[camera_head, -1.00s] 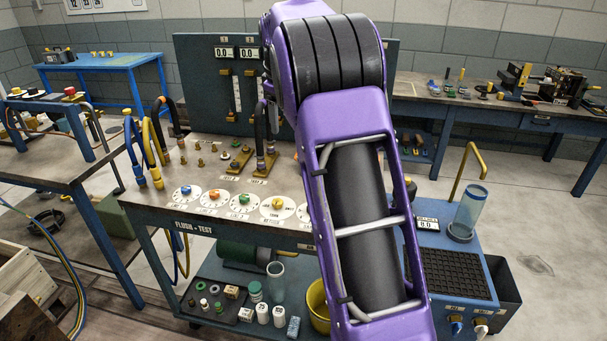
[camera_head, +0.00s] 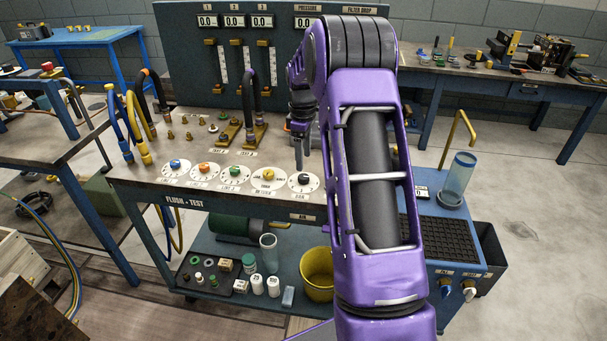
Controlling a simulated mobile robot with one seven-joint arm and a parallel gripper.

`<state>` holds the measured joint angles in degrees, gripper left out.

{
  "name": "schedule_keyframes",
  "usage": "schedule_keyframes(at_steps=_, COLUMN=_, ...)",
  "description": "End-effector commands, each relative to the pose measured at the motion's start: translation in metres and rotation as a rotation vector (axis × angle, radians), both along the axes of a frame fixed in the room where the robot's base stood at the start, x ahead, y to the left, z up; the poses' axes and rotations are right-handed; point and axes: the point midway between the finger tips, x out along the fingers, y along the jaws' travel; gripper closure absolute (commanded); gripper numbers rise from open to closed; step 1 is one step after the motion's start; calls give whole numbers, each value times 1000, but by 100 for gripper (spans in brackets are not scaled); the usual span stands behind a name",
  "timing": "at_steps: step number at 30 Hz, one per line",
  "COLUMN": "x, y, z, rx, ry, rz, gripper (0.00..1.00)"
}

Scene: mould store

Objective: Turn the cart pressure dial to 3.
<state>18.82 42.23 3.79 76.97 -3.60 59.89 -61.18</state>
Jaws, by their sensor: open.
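A row of round white dials runs along the front of the flush-and-test cart (camera_head: 150,205). From left, their knobs are blue (camera_head: 174,163), orange (camera_head: 204,168), green (camera_head: 234,172), yellow (camera_head: 268,174) and black (camera_head: 304,179). The small print is too blurred to tell which is the pressure dial. A blue cart (camera_head: 450,228) at right has a small display, partly hidden by my arm, and two valve-like parts on its front. My gripper (camera_head: 298,155) is open, pointing down behind and above the black knob, apparently not touching it.
Hoses and brass fittings (camera_head: 229,130) stand behind the dials. A panel (camera_head: 185,60) with several 0.0 displays rises at the back. A yellow bucket (camera_head: 318,284) and small containers sit on the lower shelf. A clear cylinder (camera_head: 460,180) stands on the blue cart.

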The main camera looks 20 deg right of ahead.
Motion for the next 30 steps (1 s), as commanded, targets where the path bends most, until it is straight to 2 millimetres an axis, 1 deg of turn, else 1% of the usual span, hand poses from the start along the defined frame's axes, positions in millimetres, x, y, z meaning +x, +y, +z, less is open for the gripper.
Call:
schedule_keyframes(at_steps=1, x=0, y=0, z=-13, rx=1, ry=3, rz=0, gripper=31)
schedule_keyframes(at_steps=3, x=0, y=0, z=-26, rx=1, ry=2, rz=0, gripper=31)
schedule_keyframes(at_steps=6, x=0, y=0, z=-43, rx=1, ry=2, rz=0, gripper=31)
schedule_keyframes(at_steps=9, x=1, y=-1, z=-54, rx=1, ry=1, rz=0, gripper=31)
schedule_keyframes(at_steps=12, x=1, y=-1, z=-62, rx=0, ry=0, rz=0, gripper=31)
schedule_keyframes(at_steps=15, x=1, y=-1, z=-65, rx=-1, ry=-1, rz=0, gripper=31)
schedule_keyframes(at_steps=22, x=1, y=-1, z=-65, rx=0, ry=-1, rz=-1, gripper=31)
schedule_keyframes(at_steps=23, x=1, y=-1, z=-65, rx=0, ry=-1, rz=-1, gripper=32)
schedule_keyframes(at_steps=24, x=1, y=-1, z=-65, rx=0, ry=-1, rz=-1, gripper=40)
schedule_keyframes(at_steps=29, x=1, y=-1, z=-65, rx=0, ry=-1, rz=0, gripper=68)
schedule_keyframes(at_steps=30, x=1, y=-1, z=-65, rx=0, ry=-1, rz=-1, gripper=76)
